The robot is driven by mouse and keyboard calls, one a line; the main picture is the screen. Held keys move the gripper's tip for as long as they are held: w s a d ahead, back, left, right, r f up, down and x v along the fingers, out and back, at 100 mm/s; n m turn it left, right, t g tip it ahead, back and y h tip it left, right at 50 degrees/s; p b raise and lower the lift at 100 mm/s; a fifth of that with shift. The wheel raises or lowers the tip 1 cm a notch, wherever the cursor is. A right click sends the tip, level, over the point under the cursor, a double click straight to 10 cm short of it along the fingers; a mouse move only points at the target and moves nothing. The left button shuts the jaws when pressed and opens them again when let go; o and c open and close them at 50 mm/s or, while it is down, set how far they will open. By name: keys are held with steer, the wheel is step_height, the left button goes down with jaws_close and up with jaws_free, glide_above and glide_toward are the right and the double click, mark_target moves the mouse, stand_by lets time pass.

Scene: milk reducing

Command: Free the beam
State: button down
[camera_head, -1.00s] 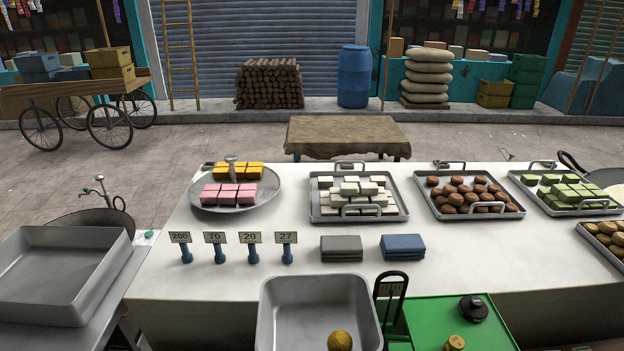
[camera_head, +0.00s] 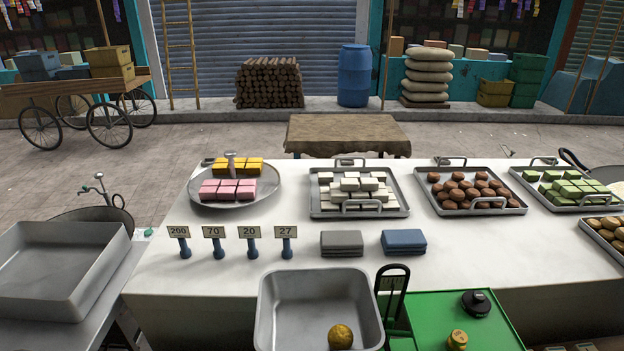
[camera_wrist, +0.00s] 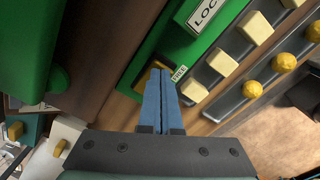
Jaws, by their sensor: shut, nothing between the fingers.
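My gripper (camera_wrist: 161,72) shows in the wrist view with its two blue fingers shut together and nothing between them. The fingertips are beside a small white label reading FREE (camera_wrist: 179,74), over a dark slot in a green housing (camera_wrist: 150,55). A larger label, partly reading LOC (camera_wrist: 206,12), is at the top of the wrist view. I cannot make out a lever at the slot; the fingers cover part of it. The beam cannot be identified for certain. In the head view, a green-topped unit (camera_head: 440,320) stands at the front with a black upright frame (camera_head: 393,289); my gripper is not visible there.
A black weight (camera_head: 476,303) and a brass one (camera_head: 457,340) rest on the green top. Cream blocks (camera_wrist: 222,62) and yellow balls (camera_wrist: 284,62) are right of my fingers.

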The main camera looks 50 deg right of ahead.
steer(key=shift+f+b, duration=0.3)
steer(key=shift+f, duration=0.05)
steer(key=shift+r, duration=0.15)
steer(key=shift+r+p, duration=2.7)
steer(key=shift+r, duration=0.75)
steer(key=shift+f, duration=0.1)
